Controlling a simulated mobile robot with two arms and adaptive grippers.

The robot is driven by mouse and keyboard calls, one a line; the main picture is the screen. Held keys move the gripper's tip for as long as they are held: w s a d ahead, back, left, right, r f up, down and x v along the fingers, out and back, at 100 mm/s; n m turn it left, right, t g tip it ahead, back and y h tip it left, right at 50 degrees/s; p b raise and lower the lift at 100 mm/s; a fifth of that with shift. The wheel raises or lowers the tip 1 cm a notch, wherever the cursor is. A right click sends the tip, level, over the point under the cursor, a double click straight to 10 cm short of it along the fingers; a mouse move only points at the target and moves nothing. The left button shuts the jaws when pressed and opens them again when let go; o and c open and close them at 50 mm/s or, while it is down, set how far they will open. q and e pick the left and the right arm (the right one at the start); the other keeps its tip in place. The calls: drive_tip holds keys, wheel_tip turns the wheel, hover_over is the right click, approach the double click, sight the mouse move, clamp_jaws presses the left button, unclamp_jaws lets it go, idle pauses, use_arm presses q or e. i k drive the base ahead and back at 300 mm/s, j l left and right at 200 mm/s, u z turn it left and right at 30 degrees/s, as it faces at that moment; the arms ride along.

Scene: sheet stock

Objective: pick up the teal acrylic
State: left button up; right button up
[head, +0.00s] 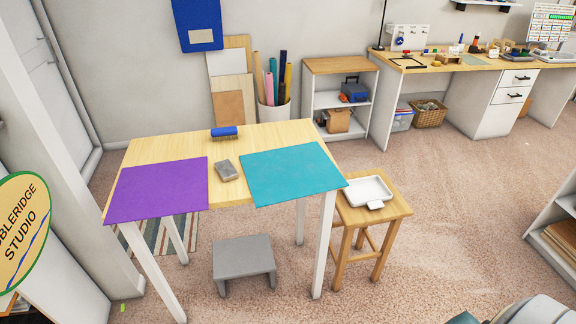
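The teal acrylic (290,174) is a flat, thin sheet lying on the right part of a light wooden table with white legs (165,147). Its front right corner reaches the table's right edge, and its front edge lies along the table's front. Neither of my grippers shows in the head view. Nothing covers the sheet.
A purple sheet (158,189) lies on the table's left part. A grey block (226,170) and a blue brush (224,133) lie between and behind the sheets. A wooden stool (350,214) with a white tray (368,190) stands close at right.

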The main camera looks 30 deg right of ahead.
sight(276, 175)
drive_tip(key=u, duration=1.3)
drive_tip(key=z, duration=2.2)
